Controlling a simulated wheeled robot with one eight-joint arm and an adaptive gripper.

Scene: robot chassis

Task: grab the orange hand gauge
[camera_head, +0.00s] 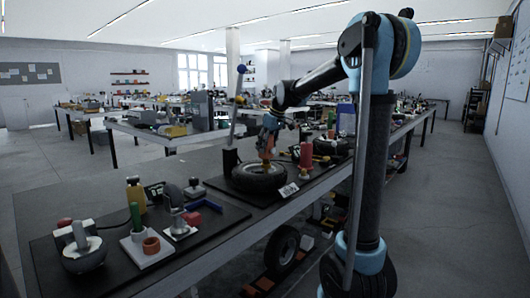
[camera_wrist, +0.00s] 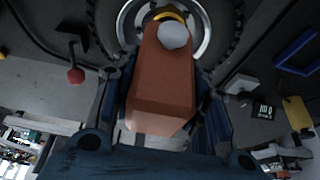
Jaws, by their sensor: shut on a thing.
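The orange hand gauge (camera_wrist: 162,85) fills the middle of the wrist view, a tapered orange body with a whitish round part and a yellow ring at its far end. My gripper (camera_wrist: 160,95) has a blue finger on each side of it and is shut on it. In the head view my gripper (camera_head: 269,130) points down over a black tyre (camera_head: 252,185), with the orange gauge (camera_head: 265,146) below it. The tyre with its metal rim (camera_wrist: 207,38) lies behind the gauge in the wrist view. I cannot tell whether the gauge touches the tyre.
A red cylinder (camera_head: 306,154) stands just right of the gauge. At the near left, a dark mat (camera_head: 60,246) bears several tools, including a green-handled one (camera_head: 135,217) and a blue angled piece (camera_head: 206,204).

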